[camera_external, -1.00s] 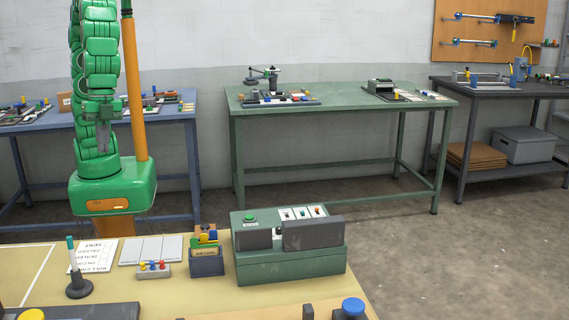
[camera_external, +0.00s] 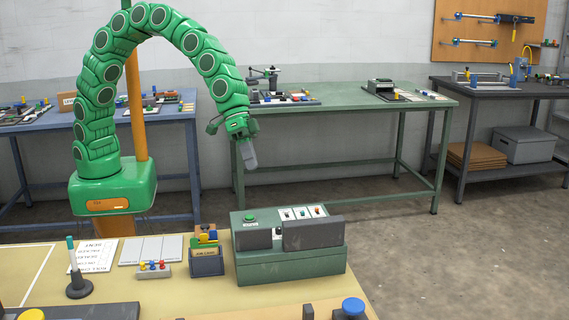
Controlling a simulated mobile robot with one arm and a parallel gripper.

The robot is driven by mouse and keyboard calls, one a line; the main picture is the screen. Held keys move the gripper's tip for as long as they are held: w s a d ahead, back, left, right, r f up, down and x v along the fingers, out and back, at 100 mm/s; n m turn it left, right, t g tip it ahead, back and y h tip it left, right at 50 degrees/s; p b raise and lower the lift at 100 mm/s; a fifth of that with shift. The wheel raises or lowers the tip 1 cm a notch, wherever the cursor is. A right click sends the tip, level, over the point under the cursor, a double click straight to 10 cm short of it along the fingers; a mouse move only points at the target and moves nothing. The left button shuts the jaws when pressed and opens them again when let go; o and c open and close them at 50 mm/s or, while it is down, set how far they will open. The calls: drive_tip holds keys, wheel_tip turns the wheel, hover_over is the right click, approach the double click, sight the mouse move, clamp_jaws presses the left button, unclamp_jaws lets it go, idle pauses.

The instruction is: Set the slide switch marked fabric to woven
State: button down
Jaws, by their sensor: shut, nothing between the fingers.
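The green calender press (camera_external: 290,263) stands on the near yellow table, with dark rollers or covers on its front. On its top is a white panel (camera_external: 303,212) with several small controls. They are too small for me to read which is marked fabric or how it is set. My gripper (camera_external: 249,160) is shut and empty. It hangs in the air above and behind the press, a little left of the panel, pointing down. It touches nothing.
On the near table (camera_external: 190,293), left of the press, are a box of coloured-handled items (camera_external: 206,260), a small block with coloured knobs (camera_external: 153,270), a pen stand (camera_external: 79,285) and printed cards (camera_external: 93,257). A green bench (camera_external: 340,110) stands behind. Air above the press is clear.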

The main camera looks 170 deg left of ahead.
drive_tip(key=s+a+f+n+y, duration=0.2)
drive_tip(key=s+a, duration=0.5)
drive_tip(key=a, duration=0.5)
drive_tip(key=shift+a+f+n, duration=0.3)
drive_tip(key=shift+f+n, duration=0.1)
drive_tip(key=shift+f, duration=0.3)
approach(311, 207)
drive_tip(key=a+f, duration=0.1)
drive_tip(key=f, duration=0.1)
drive_tip(key=a+f, duration=0.2)
drive_tip(key=shift+w+a+f, duration=0.15)
drive_tip(key=shift+a, duration=0.1)
drive_tip(key=w, duration=0.3)
drive_tip(key=shift+a+f, duration=0.1)
drive_tip(key=shift+w, duration=0.6)
